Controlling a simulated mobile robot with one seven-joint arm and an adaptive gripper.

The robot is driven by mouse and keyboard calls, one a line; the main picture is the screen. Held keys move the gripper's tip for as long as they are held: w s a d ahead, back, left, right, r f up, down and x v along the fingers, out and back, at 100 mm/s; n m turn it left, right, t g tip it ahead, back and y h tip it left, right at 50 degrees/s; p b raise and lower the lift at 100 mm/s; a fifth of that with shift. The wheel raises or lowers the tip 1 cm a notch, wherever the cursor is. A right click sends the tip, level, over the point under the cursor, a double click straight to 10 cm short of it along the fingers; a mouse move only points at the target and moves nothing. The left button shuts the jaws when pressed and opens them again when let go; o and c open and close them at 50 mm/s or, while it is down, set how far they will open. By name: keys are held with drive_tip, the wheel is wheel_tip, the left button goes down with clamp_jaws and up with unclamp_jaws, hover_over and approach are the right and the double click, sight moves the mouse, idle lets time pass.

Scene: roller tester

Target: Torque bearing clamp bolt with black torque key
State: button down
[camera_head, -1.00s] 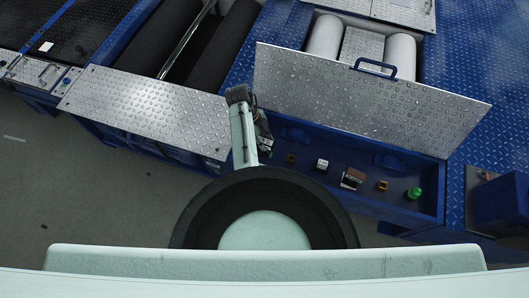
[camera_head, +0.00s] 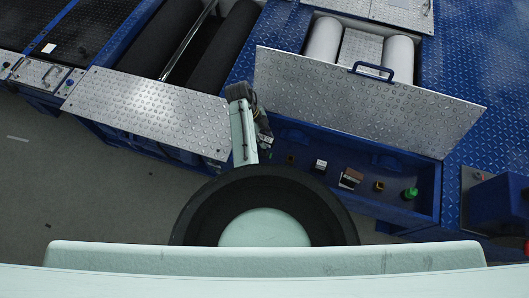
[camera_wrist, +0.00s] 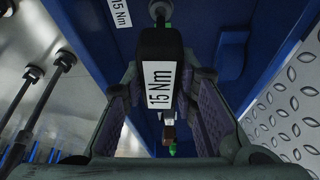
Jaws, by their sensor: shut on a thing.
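The black torque key (camera_wrist: 160,42) is between the two fingers of my gripper (camera_wrist: 159,76) in the wrist view. It is a black block with a white label reading 15 Nm facing the camera. A metal shaft (camera_wrist: 159,10) shows just beyond its upper end; I cannot tell whether it is the key's own or a bolt. In the head view my gripper is at the left end of the blue compartment, largely hidden by my arm. I cannot clearly pick out the bearing clamp bolt or whether the key touches it.
Bolts on rods (camera_wrist: 64,60) are at left in the wrist view. A blue wall carries another 15 Nm label (camera_wrist: 120,12).

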drive_tip(key=shift+r, duration=0.1)
wheel_tip(320, 180, up, 4)
drive_tip(key=p, duration=0.3)
drive_tip(key=shift+p, duration=0.4)
drive_tip(key=n+t, duration=0.1)
drive_tip(key=n, duration=0.2)
drive_tip(key=shift+s, duration=0.1)
drive_tip(key=n+t, duration=0.1)
drive_tip(key=n, duration=0.1)
drive_tip(key=shift+n, duration=0.3)
